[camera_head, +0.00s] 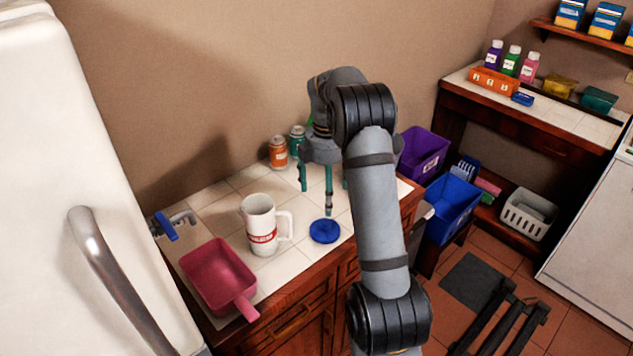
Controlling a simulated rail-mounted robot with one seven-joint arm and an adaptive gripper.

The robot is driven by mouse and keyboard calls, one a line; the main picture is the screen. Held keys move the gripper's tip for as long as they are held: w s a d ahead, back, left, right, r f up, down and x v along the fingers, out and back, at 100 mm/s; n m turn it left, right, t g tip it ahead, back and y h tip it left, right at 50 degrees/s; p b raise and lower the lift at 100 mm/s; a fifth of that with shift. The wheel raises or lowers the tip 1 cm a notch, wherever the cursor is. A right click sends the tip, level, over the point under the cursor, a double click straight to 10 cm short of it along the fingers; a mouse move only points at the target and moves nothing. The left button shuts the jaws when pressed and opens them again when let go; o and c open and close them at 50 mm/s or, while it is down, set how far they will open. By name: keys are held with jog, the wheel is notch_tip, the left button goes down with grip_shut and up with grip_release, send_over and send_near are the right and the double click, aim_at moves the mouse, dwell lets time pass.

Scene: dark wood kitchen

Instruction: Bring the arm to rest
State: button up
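My arm rises from the bottom of the view, bends at the top and comes down over the tiled counter (215,197). My gripper (322,200) hangs from it, pointing down, with slim teal fingers. The fingers stand apart and I see nothing held between them; part of the gripper is hidden behind my arm. A round blue lid-like disc (324,231) lies on the counter just below and in front of the fingertips. I cannot tell how high the fingertips are above the counter.
A white mug (259,222), a red pan-like scoop (217,277), an orange can (278,152) and a green can (297,138) stand on the counter. A white fridge (75,180) is at left. Purple (425,150) and blue (452,205) bins are right of my arm.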

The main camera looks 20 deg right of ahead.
aim_at(325, 224)
notch_tip(325, 224, down, 13)
jog(key=shift+s+r, duration=0.1)
jog(key=shift+r, duration=1.75)
